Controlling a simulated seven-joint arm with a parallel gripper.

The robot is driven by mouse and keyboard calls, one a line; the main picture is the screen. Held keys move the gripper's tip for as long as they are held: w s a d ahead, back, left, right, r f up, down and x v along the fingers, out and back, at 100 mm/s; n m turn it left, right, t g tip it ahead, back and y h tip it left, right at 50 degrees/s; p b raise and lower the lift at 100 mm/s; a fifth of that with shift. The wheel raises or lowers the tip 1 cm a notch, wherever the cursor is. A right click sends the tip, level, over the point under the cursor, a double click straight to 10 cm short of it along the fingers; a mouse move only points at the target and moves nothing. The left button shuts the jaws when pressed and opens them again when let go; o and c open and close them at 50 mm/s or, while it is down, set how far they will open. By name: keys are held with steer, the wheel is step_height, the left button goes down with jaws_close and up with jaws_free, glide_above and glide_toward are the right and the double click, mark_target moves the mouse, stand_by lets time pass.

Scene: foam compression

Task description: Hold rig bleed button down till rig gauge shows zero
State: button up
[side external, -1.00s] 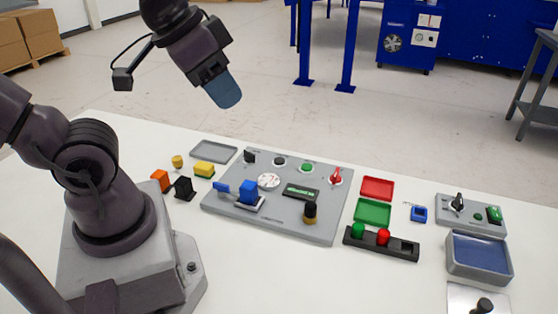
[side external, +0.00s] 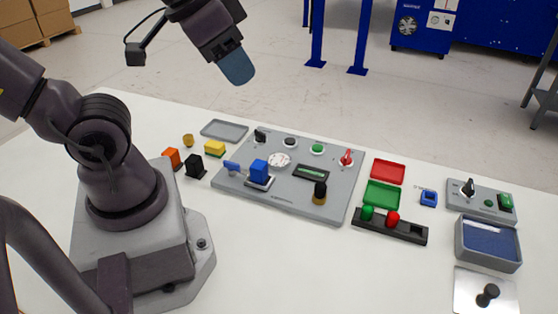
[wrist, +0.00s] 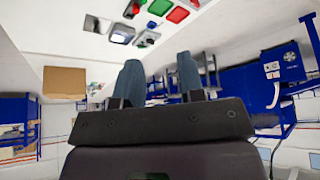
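The grey rig panel (side external: 230,183) lies flat on the white table. It carries a round white gauge (side external: 279,160), whose needle is too small to read. A black button (side external: 290,142) and a green button (side external: 317,149) sit along its far edge; I cannot tell which is the bleed button. A small dark display (side external: 311,172) has greenish text that I cannot read. My gripper (side external: 237,68) is high above and beyond the panel's far edge, touching nothing. In the wrist view its two blue-grey fingers (wrist: 159,82) are apart with nothing between them.
The panel also bears a blue block (side external: 259,171), a red switch (side external: 346,158) and a black knob (side external: 320,192). Red (side external: 388,169) and green (side external: 383,194) trays and a black holder (side external: 407,232) stand to its right. Yellow, orange and black blocks lie left.

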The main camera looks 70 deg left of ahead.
jaws_close()
stand_by(1.5)
